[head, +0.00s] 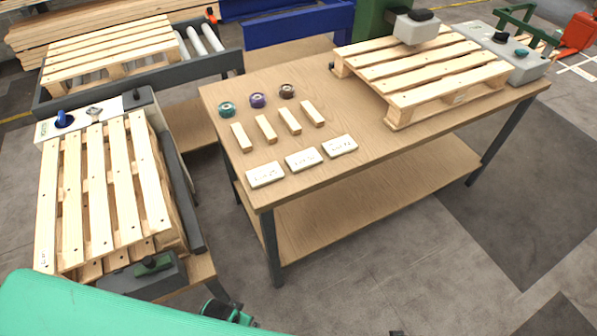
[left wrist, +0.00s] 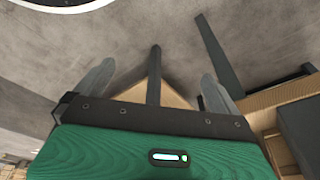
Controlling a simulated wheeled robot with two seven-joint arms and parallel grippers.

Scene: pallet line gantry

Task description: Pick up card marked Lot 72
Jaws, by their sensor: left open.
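Three white cards lie in a row along the near edge of the wooden table: a left card (head: 265,174), a middle card (head: 303,159) and a right card (head: 340,146). Each bears small dark writing that looks like "Lot" and a number. The numbers are too small to read surely, so I cannot tell which is Lot 72. My left gripper (left wrist: 155,78) is open and empty in the left wrist view, with grey floor and a table leg beyond its fingers. It is away from the cards. My right gripper is not seen.
Several wooden blocks (head: 266,129) and three tape-like rolls (head: 257,100) lie behind the cards. A pallet (head: 430,75) covers the table's far right part. Another pallet (head: 105,190) stands at left. The tabletop right of the cards is clear.

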